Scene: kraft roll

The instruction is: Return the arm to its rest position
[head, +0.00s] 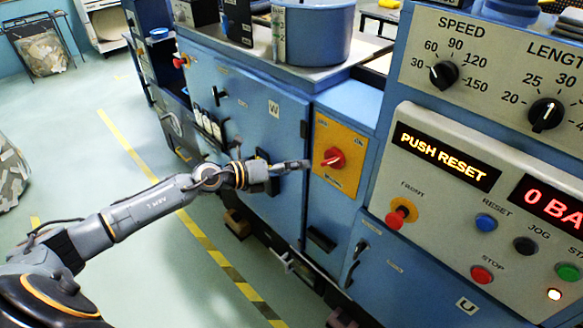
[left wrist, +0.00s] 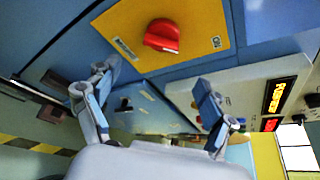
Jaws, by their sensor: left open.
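My left arm comes in from the left in the head view. Its gripper (head: 290,166) is in front of the blue machine cabinet, just left of the yellow plate (head: 341,153) with a red rotary switch (head: 333,157). In the left wrist view the left gripper (left wrist: 152,98) has its two fingers spread apart with nothing between them. The red switch (left wrist: 162,36) on the yellow plate (left wrist: 205,30) shows beyond the fingertips, apart from them. My right gripper is in neither view.
The control panel (head: 480,200) at the right reads PUSH RESET, with several buttons and SPEED and LENGTH knobs above. The blue cabinet (head: 262,120) has handles sticking out. Open floor (head: 130,240) with a yellow line lies at the left.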

